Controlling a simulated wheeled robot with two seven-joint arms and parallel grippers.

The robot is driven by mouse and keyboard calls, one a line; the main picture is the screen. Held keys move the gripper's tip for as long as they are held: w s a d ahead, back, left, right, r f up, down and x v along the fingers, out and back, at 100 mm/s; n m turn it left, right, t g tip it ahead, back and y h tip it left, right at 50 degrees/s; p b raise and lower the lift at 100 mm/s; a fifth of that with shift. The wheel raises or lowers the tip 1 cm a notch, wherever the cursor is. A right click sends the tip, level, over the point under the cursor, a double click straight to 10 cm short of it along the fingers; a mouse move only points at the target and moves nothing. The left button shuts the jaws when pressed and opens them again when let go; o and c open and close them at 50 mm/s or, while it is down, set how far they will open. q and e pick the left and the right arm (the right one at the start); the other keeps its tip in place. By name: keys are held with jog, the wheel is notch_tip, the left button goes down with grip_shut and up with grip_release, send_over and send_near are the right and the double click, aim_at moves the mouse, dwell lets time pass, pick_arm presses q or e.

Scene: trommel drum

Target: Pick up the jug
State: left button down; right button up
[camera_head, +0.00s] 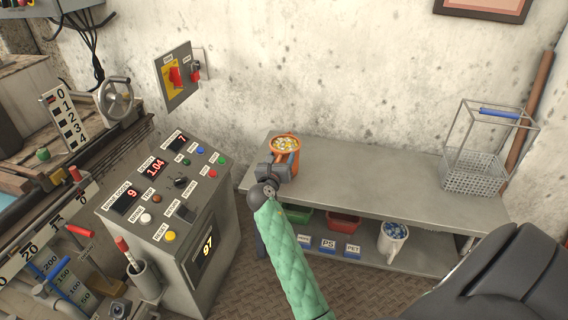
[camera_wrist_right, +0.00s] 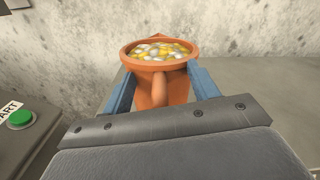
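The orange jug (camera_head: 286,143), filled with yellow and white pellets, is at the back left of the grey metal table (camera_head: 360,185). It also shows upright in the right wrist view (camera_wrist_right: 178,90), with its handle towards my palm. My right gripper (camera_head: 284,163) is at the jug, on its near side. In the right wrist view its two blue fingers (camera_wrist_right: 161,86) lie on either side of the jug's body, close below the rim. Whether they press on it cannot be told. The jug's base is hidden behind my gripper. My left gripper is not in view.
A control console (camera_head: 165,215) with buttons and displays stands left of the table. A wire basket (camera_head: 474,180) with a blue handle is at the table's right end. Bins and a white jug of blue pellets (camera_head: 392,240) are on the lower shelf. The table's middle is clear.

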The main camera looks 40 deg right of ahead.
grip_shut()
